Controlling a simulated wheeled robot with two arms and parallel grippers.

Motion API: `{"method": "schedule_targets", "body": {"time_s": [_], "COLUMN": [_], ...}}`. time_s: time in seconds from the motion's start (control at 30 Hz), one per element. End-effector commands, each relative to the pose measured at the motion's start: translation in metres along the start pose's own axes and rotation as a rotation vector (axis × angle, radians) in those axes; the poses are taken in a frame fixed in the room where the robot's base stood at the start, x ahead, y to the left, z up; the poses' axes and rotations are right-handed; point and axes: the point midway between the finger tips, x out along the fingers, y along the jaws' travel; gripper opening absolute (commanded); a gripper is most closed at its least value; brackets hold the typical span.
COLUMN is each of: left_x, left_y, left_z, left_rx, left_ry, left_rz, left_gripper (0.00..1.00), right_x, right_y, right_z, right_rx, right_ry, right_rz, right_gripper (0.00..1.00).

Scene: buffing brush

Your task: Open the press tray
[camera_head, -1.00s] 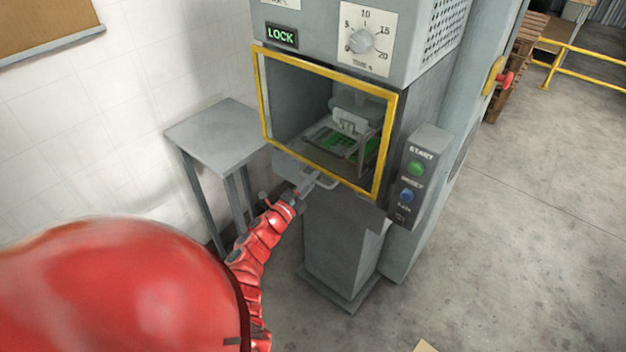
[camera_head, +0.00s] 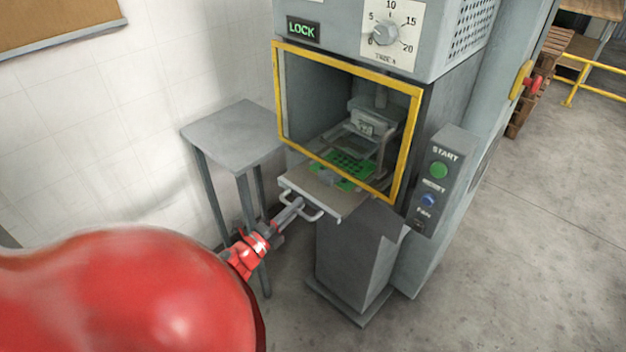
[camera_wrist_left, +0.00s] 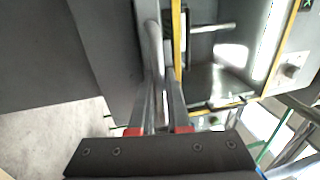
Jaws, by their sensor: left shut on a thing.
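The press tray (camera_head: 322,196) is a flat grey plate that sticks out of the front of the press, below the yellow-framed opening (camera_head: 345,62). A green perforated piece (camera_head: 352,166) lies toward its inner end. A light bar handle (camera_head: 313,216) runs along the tray's front edge. My left gripper (camera_head: 298,205) reaches in from the lower left and is shut on the handle. In the left wrist view its two fingers (camera_wrist_left: 160,95) close around the grey bar (camera_wrist_left: 154,45). My right gripper is not in view.
A grey side table (camera_head: 232,132) stands left of the press. A control box with a green START button (camera_head: 439,170) and a blue button is on the right. A lit LOCK sign (camera_head: 302,29) and a dial (camera_head: 384,34) sit above the opening. Floor is free at the right.

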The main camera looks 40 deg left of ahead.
Motion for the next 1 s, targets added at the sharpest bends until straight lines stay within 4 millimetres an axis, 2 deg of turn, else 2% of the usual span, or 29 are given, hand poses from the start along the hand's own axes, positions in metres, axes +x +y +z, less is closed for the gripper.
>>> {"method": "schedule_targets", "body": {"time_s": [0.03,0.2,0.5,0.7,1.0], "left_x": [-0.017,-0.062,-0.125,-0.149,-0.160], "left_y": [0.001,-0.010,-0.023,-0.028,-0.030], "left_z": [0.001,0.001,0.002,0.001,0.001], "left_rx": [0.000,0.000,0.000,0.001,0.002], "left_ry": [-0.005,-0.007,-0.008,-0.005,-0.001], "left_rz": [0.008,0.007,0.006,0.004,0.001], "left_gripper": [0.00,0.00,0.00,0.00,0.00], "right_x": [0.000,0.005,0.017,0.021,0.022], "right_y": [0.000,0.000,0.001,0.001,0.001], "right_z": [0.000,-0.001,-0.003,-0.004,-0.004], "right_rx": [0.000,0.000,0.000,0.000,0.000], "right_ry": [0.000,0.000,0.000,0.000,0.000], "right_rz": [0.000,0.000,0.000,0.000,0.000], "right_gripper": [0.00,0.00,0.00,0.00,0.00]}}
